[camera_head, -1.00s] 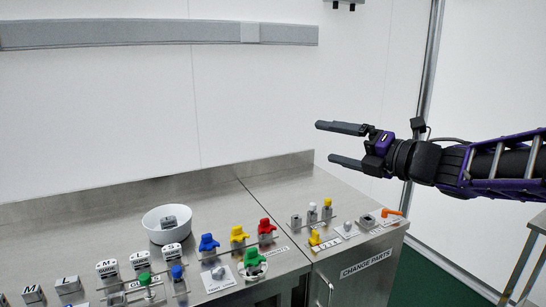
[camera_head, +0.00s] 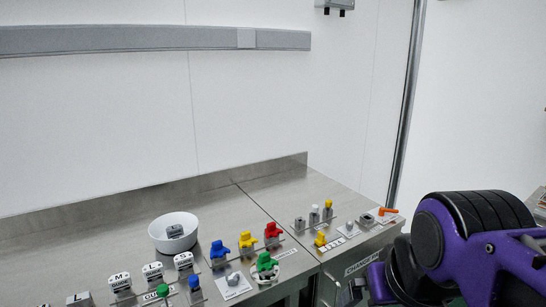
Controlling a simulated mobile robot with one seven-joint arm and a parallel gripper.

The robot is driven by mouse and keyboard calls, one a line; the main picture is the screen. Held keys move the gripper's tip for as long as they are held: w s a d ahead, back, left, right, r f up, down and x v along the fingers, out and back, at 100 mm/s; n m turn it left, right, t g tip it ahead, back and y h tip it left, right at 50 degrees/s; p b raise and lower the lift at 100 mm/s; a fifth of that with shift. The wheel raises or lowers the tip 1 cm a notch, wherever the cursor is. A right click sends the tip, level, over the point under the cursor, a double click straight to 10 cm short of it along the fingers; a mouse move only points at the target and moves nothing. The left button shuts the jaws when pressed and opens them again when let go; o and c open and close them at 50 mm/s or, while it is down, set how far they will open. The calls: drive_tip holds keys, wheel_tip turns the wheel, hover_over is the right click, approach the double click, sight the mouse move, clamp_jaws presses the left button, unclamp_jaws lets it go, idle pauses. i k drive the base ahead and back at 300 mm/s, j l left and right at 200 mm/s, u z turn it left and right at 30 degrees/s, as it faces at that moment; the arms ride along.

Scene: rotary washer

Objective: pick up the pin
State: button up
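Several small parts stand at the right end of the steel counter, and I cannot tell for certain which one is the pin. My arm fills the lower right, close to the camera. My gripper's fingers do not show, so whether they hold anything is hidden.
A white bowl (camera_head: 160,236) holds a small grey part. Blue (camera_head: 218,254), yellow (camera_head: 247,245), red (camera_head: 272,235) and green (camera_head: 265,263) pieces stand mid-counter. White lettered blocks (camera_head: 152,271) are at left. An orange handle (camera_head: 388,211) lies near the right edge. The counter's back strip is clear.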

sight(193, 279)
drive_tip(key=j+u, duration=0.15)
drive_tip(key=u, duration=0.9)
drive_tip(key=i+l+z, duration=0.1)
drive_tip(key=i, duration=0.6)
drive_tip(key=k+j+u, duration=0.15)
drive_tip(key=k, duration=0.2)
drive_tip(key=i, duration=0.2)
drive_tip(key=z, duration=0.05)
